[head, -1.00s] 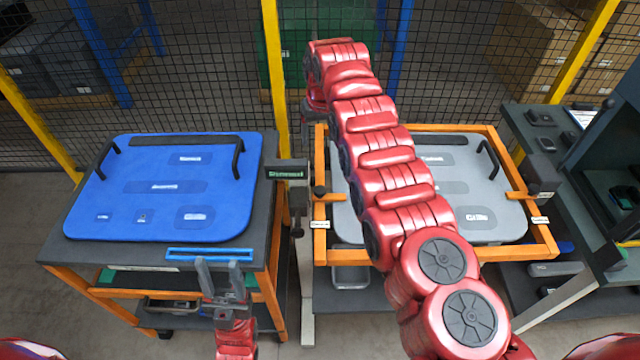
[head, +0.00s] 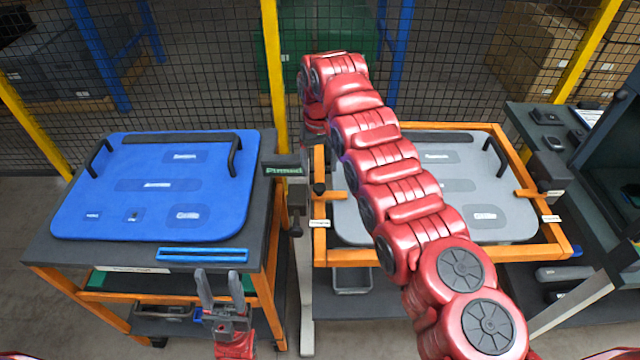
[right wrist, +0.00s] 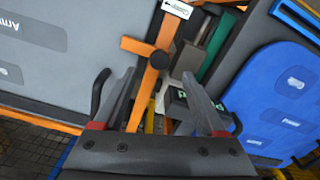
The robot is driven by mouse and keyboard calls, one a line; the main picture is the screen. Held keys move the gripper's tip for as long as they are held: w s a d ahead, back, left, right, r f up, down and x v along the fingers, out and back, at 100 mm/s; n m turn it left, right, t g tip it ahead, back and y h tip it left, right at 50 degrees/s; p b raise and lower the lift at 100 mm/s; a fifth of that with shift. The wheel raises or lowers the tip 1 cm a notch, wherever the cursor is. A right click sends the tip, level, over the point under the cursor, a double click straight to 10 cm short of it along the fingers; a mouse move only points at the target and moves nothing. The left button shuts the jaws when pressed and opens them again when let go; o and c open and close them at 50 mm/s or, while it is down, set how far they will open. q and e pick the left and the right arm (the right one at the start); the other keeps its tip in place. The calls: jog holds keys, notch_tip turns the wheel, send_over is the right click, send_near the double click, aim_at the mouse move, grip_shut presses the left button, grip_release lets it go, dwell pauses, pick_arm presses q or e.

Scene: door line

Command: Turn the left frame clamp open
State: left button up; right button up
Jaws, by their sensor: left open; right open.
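The left frame clamp (head: 336,195) is a short orange bar with a black knob on the left side of the orange frame (head: 440,258). It points right, across the frame onto the edge of the grey panel (head: 485,215). In the right wrist view the clamp bar (right wrist: 136,46) and its knob show ahead of my open right gripper (right wrist: 160,76), between its fingertips in the picture. I cannot tell the remaining distance. In the head view my right arm hides part of the panel. My left gripper (head: 220,288) is open and empty, in front of the left cart.
A blue panel (head: 150,215) lies on the left cart (head: 45,248), with a blue bar at its front edge. A second clamp (head: 528,194) sits on the frame's right side. Mesh fencing is behind.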

aim_at(320, 187)
notch_tip(320, 187, down, 6)
jog(key=shift+r+p, duration=0.25)
jog(key=shift+p, duration=0.6)
jog(key=shift+f, duration=0.5)
grip_shut()
dwell(0.4)
